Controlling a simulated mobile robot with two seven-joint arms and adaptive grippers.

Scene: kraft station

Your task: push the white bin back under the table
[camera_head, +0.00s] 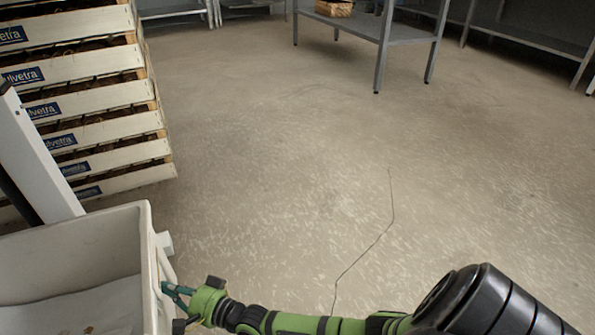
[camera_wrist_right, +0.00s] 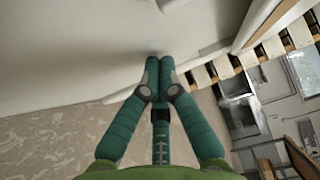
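The white bin (camera_head: 60,250) is at the lower left of the head view, cut off by the frame edges. My left gripper is not in view.
A white slanted post (camera_head: 38,155) stands behind the bin; any tabletop over it is out of view. A stack of labelled crates (camera_head: 85,100) rises at the upper left. A grey shelf table (camera_head: 375,28) stands at the back. The floor (camera_head: 300,160) between is clear.

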